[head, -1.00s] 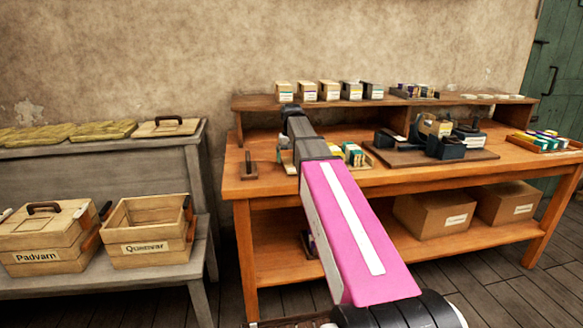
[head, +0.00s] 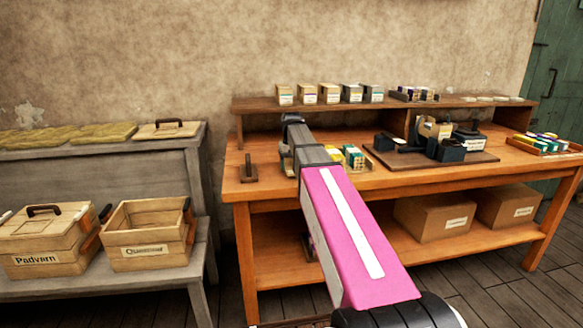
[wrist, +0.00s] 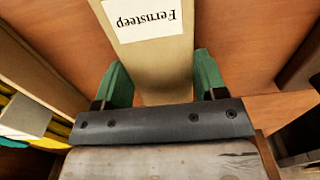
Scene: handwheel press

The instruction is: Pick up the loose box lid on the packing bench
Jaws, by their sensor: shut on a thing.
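The loose box lid (head: 168,129), pale wood with a dark handle, lies on top of the grey bench (head: 110,146) at the left in the head view. My gripper (wrist: 160,78) is well to the right of it, over the left end of the orange bench (head: 235,190). In the wrist view its green fingers are shut on a narrow tan carton (wrist: 150,62) with a white label reading "Fernsteep", upside down. In the head view my arm hides most of the gripper and the carton. The lid is not in the wrist view.
Several yellowish pads (head: 40,138) lie left of the lid. Below stand a lidded crate "Padvarn" (head: 45,245) and an open crate (head: 150,240). A small brown block with an upright peg (head: 248,173) stands near my gripper. Several small cartons (head: 330,93) line the raised shelf.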

